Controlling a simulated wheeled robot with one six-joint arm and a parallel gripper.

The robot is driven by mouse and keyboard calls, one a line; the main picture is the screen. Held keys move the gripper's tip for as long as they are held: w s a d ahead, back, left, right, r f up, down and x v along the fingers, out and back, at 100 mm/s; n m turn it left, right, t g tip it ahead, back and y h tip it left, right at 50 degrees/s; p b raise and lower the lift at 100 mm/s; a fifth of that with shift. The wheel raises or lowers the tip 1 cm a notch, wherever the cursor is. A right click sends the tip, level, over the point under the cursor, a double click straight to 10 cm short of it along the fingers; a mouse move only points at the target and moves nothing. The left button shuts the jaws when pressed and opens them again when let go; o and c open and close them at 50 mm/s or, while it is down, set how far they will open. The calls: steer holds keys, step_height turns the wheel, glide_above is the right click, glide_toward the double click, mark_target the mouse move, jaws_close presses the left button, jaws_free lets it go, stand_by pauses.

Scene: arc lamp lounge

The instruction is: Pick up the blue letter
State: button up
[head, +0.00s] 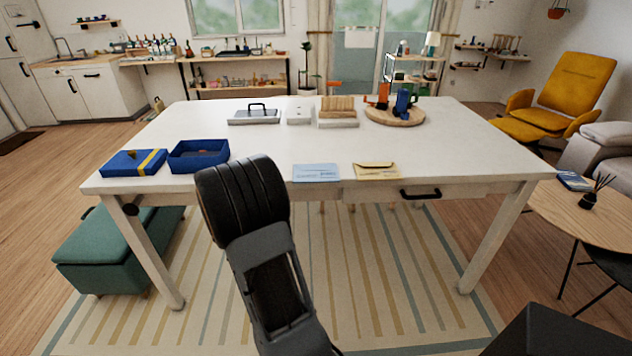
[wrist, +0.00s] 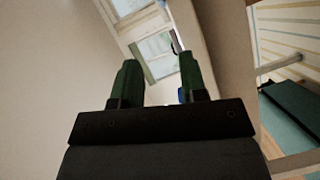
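The blue letter (head: 316,172) is a pale blue envelope lying flat on the white table (head: 455,150), close to its front edge. A yellow letter (head: 377,171) lies just right of it. In the head view my dark arm rises in front of the table, left of the blue letter, and hides my fingertips. In the wrist view my gripper (wrist: 158,78) has its two green fingers spread apart, with no held object visible between them. The blue letter is not recognizable in the wrist view.
A blue open box (head: 198,168) and its blue lid with a yellow band (head: 134,163) sit on the table's left. A round wooden tray (head: 394,122) with mugs stands at the back right. A drawer handle (head: 420,194) juts from the front edge. The table's middle is clear.

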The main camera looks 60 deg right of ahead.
steer(key=s+d+f+g+h, duration=0.2)
steer(key=s+d+g, duration=0.1)
steer(key=s+g, duration=0.1)
glide_toward(316, 182)
steer(key=d, duration=0.2)
steer(key=shift+s+d+r, duration=0.1)
steer(key=shift+d, duration=3.2)
steer(key=shift+c, duration=0.3)
jaws_close()
